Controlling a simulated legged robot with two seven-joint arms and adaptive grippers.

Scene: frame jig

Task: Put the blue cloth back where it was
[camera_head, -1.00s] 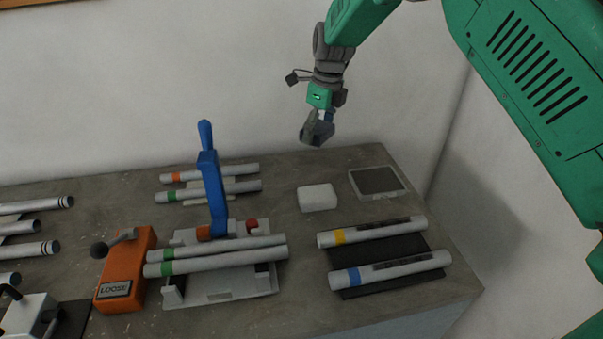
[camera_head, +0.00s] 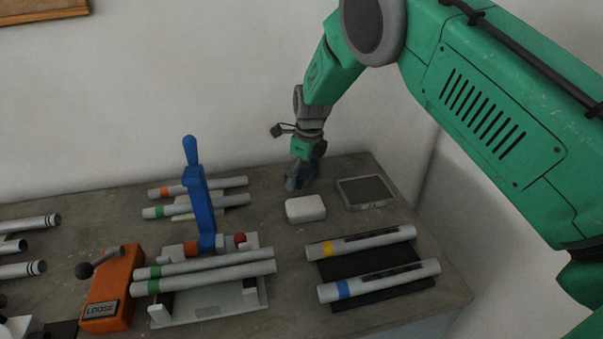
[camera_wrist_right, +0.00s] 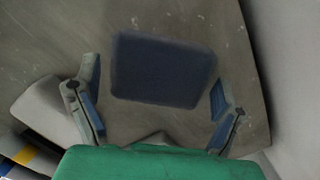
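The blue cloth (camera_wrist_right: 165,68) shows in the right wrist view as a dark blue, rounded square, slightly blurred, over the grey bench top. I cannot tell its exact height above the bench. My right gripper (camera_wrist_right: 156,80) is open, with one blue-padded finger on each side of the cloth and a visible gap at the left finger. In the head view my right gripper (camera_head: 296,184) points down low at the back of the bench, behind the white block. The cloth is not clearly visible there, being mostly hidden by the gripper. My left gripper is out of view.
The white block (camera_head: 305,209) and a dark-topped tray (camera_head: 366,205) are close to the right gripper. Tubes with yellow and blue bands (camera_head: 380,283) lie in front on a black mat. A jig with a blue lever (camera_head: 203,205) and an orange LOOSE box (camera_head: 112,290) stand left.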

